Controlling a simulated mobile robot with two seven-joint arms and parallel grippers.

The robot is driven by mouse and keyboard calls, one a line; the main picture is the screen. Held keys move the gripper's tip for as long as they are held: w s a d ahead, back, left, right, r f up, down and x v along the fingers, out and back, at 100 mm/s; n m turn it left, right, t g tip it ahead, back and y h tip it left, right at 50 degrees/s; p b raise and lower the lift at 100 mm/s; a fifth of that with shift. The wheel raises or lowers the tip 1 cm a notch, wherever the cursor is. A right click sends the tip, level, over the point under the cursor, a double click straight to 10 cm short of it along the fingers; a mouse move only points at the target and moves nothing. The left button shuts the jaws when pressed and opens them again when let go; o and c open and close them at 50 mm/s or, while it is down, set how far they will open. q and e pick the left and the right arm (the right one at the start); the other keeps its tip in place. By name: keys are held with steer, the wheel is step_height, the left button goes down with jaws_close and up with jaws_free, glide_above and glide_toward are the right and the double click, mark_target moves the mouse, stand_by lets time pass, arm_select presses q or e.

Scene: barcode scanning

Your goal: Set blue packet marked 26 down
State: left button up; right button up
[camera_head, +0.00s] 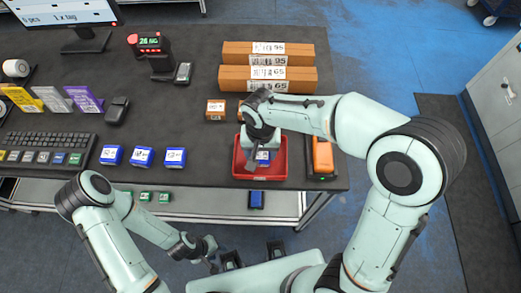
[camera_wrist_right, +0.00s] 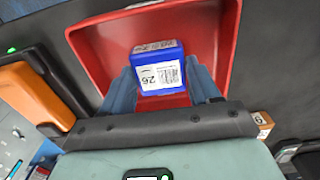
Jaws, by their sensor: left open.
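The blue packet marked 26 (camera_wrist_right: 158,72) has a white label facing the camera and is over the floor of the red tray (camera_wrist_right: 92,50). My right gripper (camera_wrist_right: 160,75) has a finger against each side of it. I cannot tell whether its underside touches the tray. In the head view the packet (camera_head: 263,156) is partly hidden by my right gripper (camera_head: 257,160), which points down into the red tray (camera_head: 284,165). My left gripper (camera_head: 212,264) is open and empty, low in front of the table edge.
An orange-topped device (camera_head: 322,156) stands close to the tray's right. Brown boxes (camera_head: 267,78) lie behind it, and a small orange box (camera_head: 215,109) is to the left. Several blue packets (camera_head: 143,156) line the table's front. A scanner (camera_head: 155,55) stands at the back.

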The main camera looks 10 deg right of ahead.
mark_target(260, 155)
steer(key=o, duration=0.3)
steer(key=shift+s, duration=0.1)
steer(key=shift+r, duration=0.25)
arm_select(q)
steer(key=shift+w+r+p, duration=0.35)
steer(key=shift+r+p, duration=0.1)
steer(key=shift+r, duration=0.1)
steer(key=shift+w+r+p, duration=0.3)
steer(key=shift+r+p, duration=0.15)
steer(key=shift+r, duration=0.1)
arm_select(e)
step_height(260, 155, up, 12)
steer(key=shift+f, duration=0.1)
